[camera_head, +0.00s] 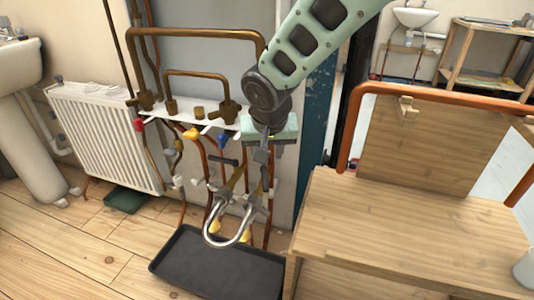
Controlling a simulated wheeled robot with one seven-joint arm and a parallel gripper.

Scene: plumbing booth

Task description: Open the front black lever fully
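A black lever (223,160) lies roughly crosswise at the top of a brass valve pipe, above a silver U-shaped hose (228,240). My gripper (262,158) points down just right of this lever, over the neighbouring brass pipe. A dark part shows at its tip; I cannot tell whether it is a fingertip or a second black lever. The fingers are small and partly hidden by my wrist, so their opening and any contact are unclear.
A black tray (215,272) lies on the floor below the pipes. Red, yellow (191,134) and blue (223,140) handles sit on the white manifold above. A wooden bench (400,225) with an orange rail (440,92) stands close on the right. A white radiator (105,135) is at left.

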